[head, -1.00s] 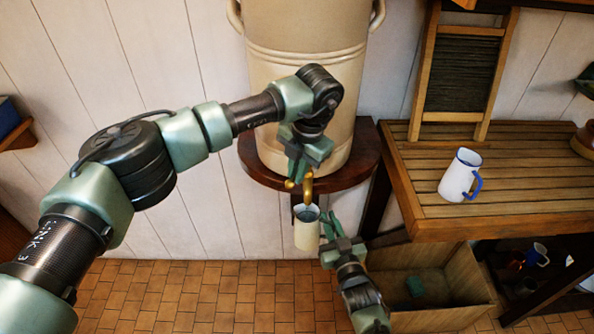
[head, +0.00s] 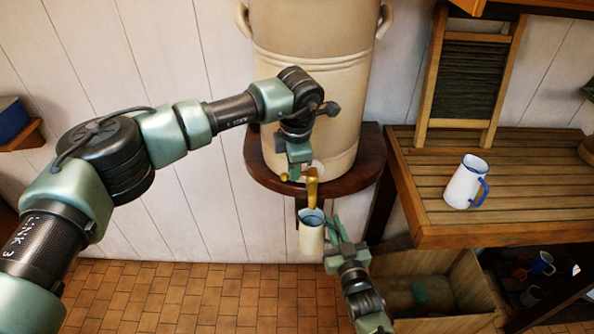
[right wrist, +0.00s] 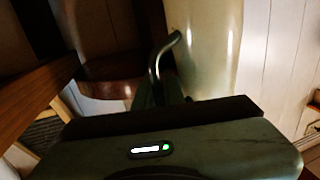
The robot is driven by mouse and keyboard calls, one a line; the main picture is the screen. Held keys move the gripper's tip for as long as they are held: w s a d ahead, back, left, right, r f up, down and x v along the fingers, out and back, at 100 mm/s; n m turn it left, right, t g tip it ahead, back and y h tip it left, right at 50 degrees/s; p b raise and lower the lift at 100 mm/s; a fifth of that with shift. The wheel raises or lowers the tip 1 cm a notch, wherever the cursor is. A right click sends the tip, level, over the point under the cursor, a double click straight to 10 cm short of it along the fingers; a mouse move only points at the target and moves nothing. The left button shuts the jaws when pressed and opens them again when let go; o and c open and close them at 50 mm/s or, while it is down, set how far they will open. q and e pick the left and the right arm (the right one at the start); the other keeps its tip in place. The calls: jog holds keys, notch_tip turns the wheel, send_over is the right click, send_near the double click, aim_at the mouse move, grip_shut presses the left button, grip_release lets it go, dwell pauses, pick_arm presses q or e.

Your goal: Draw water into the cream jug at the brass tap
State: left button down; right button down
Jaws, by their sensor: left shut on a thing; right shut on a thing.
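The brass tap (head: 312,187) sticks out low on the front of the big cream urn (head: 318,75). My left gripper (head: 294,174) is shut on the tap's handle, just left of the spout; the fingers partly hide it. The cream jug (head: 311,237) hangs upright under the spout, its mouth just below the spout's end. Its inside looks grey-blue; I cannot tell the water level or whether water runs. My right gripper (head: 336,247) is shut on the jug's handle from the right. The right wrist view shows the handle (right wrist: 158,60) and the jug's pale side (right wrist: 208,50).
The urn stands on a round dark wooden shelf (head: 345,182). To the right, a slatted bench (head: 430,175) bears a white jug with a blue handle (head: 464,182) and a washboard (head: 464,85). A wooden crate (head: 462,290) sits below, close to my right arm. The tiled floor at left is clear.

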pick_arm(q)
jog(key=shift+w+a+m, duration=0.15)
jog(key=shift+w+m, duration=0.15)
jog(key=shift+m, duration=0.35)
jog(key=shift+w+a+m, duration=0.15)
jog(key=shift+w+m, duration=0.1)
jog(key=shift+m, duration=0.4)
jog(key=c, duration=1.5)
grip_release()
jog(key=shift+a, duration=0.1)
jog(key=shift+r, duration=0.1)
notch_tip(320, 180, up, 12)
jog(key=s, duration=0.2)
jog(key=shift+f, duration=0.25)
